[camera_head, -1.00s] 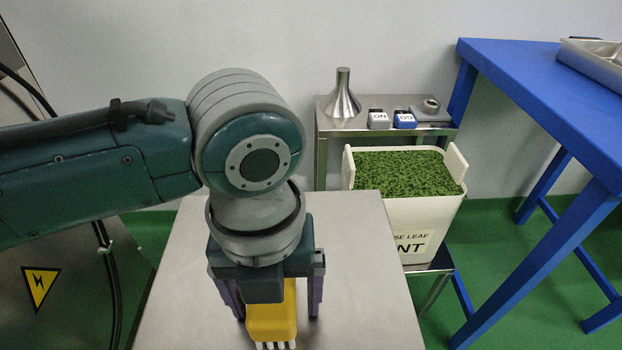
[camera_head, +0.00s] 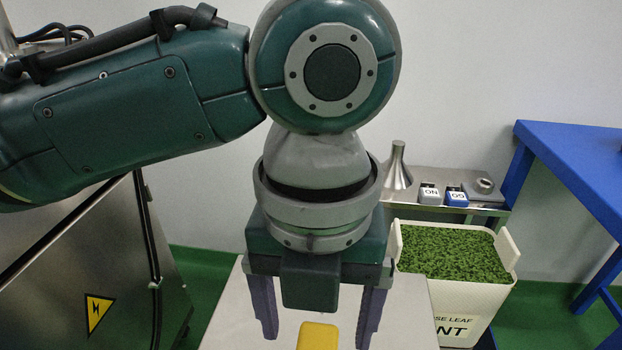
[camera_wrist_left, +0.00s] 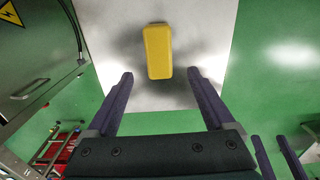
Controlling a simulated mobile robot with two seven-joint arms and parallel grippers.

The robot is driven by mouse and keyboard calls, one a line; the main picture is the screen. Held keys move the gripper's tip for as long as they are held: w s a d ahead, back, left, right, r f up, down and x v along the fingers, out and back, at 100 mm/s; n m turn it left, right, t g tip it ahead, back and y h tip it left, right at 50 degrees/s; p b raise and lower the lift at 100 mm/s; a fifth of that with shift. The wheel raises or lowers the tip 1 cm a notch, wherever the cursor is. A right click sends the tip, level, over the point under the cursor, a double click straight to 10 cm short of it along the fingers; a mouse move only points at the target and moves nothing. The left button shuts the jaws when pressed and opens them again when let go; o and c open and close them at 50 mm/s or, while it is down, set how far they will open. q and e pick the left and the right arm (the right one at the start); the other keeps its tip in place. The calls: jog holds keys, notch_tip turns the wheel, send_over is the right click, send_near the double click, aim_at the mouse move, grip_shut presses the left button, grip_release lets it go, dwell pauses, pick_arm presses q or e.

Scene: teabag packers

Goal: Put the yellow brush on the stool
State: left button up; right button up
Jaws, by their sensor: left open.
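The yellow brush (camera_head: 318,337) lies on the bare steel top of the stool (camera_head: 228,327). Its front end is cut off in the head view. In the left wrist view the whole yellow back of the brush (camera_wrist_left: 158,52) shows, with the stool top (camera_wrist_left: 112,40) around it. My left gripper (camera_head: 317,326) is open and empty above the brush, with one finger to each side of it in the head view. In the left wrist view the brush is ahead of the fingertips (camera_wrist_left: 160,73), clear of both fingers. Two fingers of my right gripper (camera_wrist_left: 267,136) show apart at lower right.
A white bin of green leaf (camera_head: 455,290) stands right of the stool. Behind it a steel shelf (camera_head: 445,178) holds a metal funnel (camera_head: 397,170) and small labelled blocks. A blue table (camera_head: 580,160) is at the right, a steel cabinet (camera_head: 70,270) at the left.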

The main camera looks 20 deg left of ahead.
pick_arm(q)
jog(key=s+d+f+n+t+h, duration=0.1)
jog(key=s+n+h, duration=0.15)
jog(key=n, duration=0.55)
jog(key=s+d+n+t+h, duration=0.15)
jog(key=s+n, duration=0.25)
jog(key=n, duration=0.4)
jog(key=s+a+n+t+y, duration=0.1)
jog(key=s+a+n+y, duration=0.2)
jog(key=a+n, duration=0.9)
jog(key=s+n, duration=0.2)
jog(key=shift+f+n+y, duration=0.3)
jog(key=shift+f+y, duration=0.1)
jog(key=shift+s, duration=0.1)
notch_tip(320, 180, up, 58)
jog(key=p, duration=5.8)
